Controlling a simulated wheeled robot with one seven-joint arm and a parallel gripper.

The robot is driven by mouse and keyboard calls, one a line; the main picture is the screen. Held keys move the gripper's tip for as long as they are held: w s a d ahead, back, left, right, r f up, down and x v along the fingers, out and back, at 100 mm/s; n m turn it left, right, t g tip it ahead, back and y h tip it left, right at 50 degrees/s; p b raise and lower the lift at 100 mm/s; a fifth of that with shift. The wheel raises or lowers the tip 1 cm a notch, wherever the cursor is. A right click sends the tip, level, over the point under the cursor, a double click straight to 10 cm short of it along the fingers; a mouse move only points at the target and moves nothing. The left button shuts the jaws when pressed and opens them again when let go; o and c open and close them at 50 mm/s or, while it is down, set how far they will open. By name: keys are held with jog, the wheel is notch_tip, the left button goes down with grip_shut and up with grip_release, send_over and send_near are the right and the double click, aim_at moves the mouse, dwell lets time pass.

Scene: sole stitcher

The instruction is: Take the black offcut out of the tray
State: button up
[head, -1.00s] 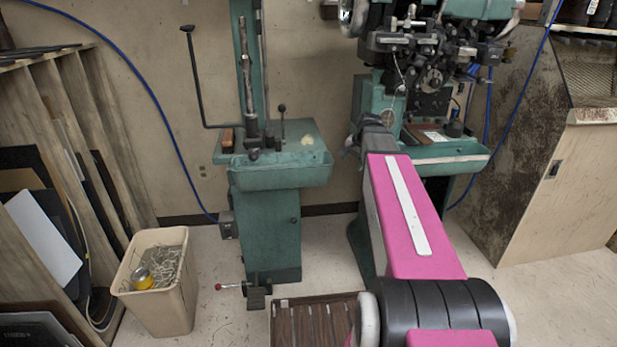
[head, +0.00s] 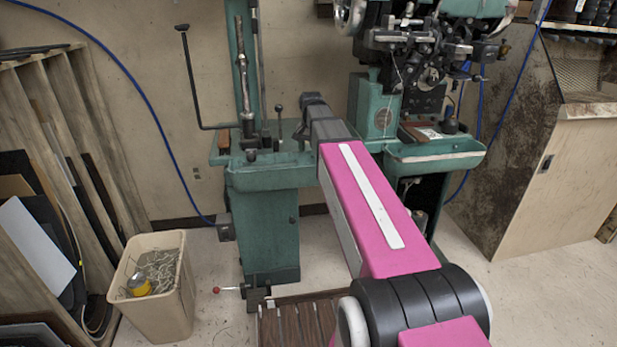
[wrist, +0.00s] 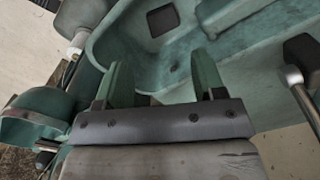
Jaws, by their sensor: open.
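The black offcut (wrist: 163,19) is a small dark square piece lying in the green tray (wrist: 235,62) in the wrist view. It is beyond my fingertips, towards the top of the picture. My gripper (wrist: 165,72) is open, with its two green fingers apart and nothing between them. It is over the tray. In the head view the tray (head: 262,180) is on the green machine at the centre. My arm covers its right part, and the offcut cannot be made out there. My fingers are hidden behind the arm's end.
A black lever (head: 278,125) and a metal rod stand on the tray's machine. A second green machine (head: 375,105) is close on the right. A beige bin (head: 155,290) stands on the floor at the left, with a wooden rack (head: 85,120) behind it.

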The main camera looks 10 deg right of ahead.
jog(key=shift+a+f, duration=0.15)
jog(key=shift+f, duration=2.55)
jog(key=shift+a+f, duration=0.1)
jog(key=shift+f, duration=2.6)
jog(key=shift+c, duration=0.3)
jog(key=c, duration=0.6)
